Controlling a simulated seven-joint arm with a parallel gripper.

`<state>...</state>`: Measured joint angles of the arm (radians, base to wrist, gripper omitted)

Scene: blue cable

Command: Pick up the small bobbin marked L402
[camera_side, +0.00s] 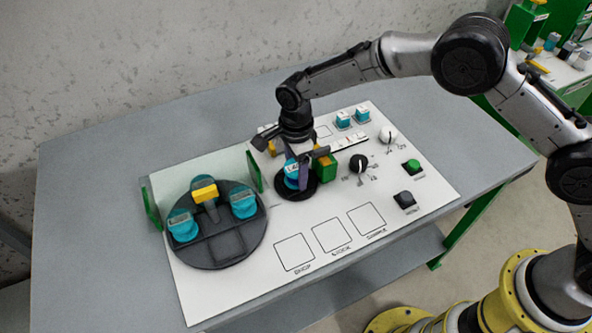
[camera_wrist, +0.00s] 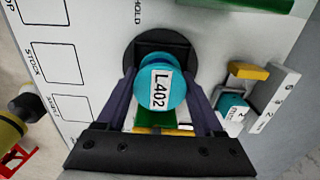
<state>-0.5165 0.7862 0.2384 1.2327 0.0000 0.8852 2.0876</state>
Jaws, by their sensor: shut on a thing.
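The small bobbin marked L402 (camera_wrist: 160,88) is teal with a white label, seen from above in the wrist view. In the side view the bobbin (camera_side: 293,170) is at the round black holder (camera_side: 310,188) on the white panel, partly hidden by my gripper. My gripper (camera_wrist: 158,98) has its two purple fingers on either side of the bobbin, shut on it. In the side view my gripper (camera_side: 297,172) reaches down at the holder. Whether the bobbin is lifted clear of the holder I cannot tell.
A green block (camera_side: 326,168) is close beside my gripper. Knobs (camera_side: 358,163) and teal pieces (camera_side: 343,119) lie to the right and behind. The printed squares (camera_side: 333,236) in front are empty.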

